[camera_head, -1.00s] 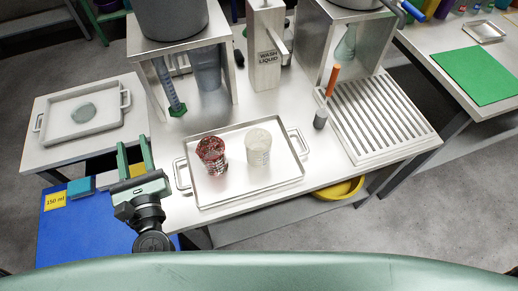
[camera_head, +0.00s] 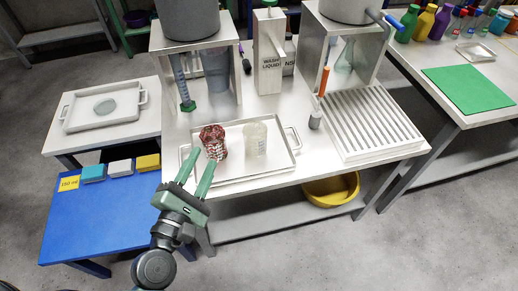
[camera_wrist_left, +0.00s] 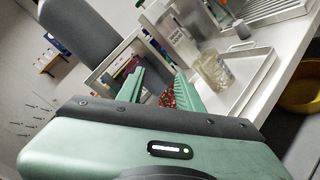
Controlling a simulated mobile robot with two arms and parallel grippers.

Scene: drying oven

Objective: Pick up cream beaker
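The cream beaker (camera_head: 255,139) stands upright on the right part of a white tray (camera_head: 240,176) on the middle table. It also shows in the left wrist view (camera_wrist_left: 215,73), right of the fingers. A beaker with red contents (camera_head: 213,143) stands just left of it on the same tray. My left gripper (camera_head: 202,158) is open and empty at the tray's front left, its fingers pointing toward the red beaker. In the left wrist view the red beaker (camera_wrist_left: 168,98) shows between the open fingers, partly hidden by them. My right gripper is not in view.
Behind the tray stand a wash liquid dispenser (camera_head: 269,55) and two metal stands. A slatted drying rack (camera_head: 369,122) is to the right, with an orange-handled tool (camera_head: 324,84) beside it. A blue table (camera_head: 100,215) with coloured blocks is at the left.

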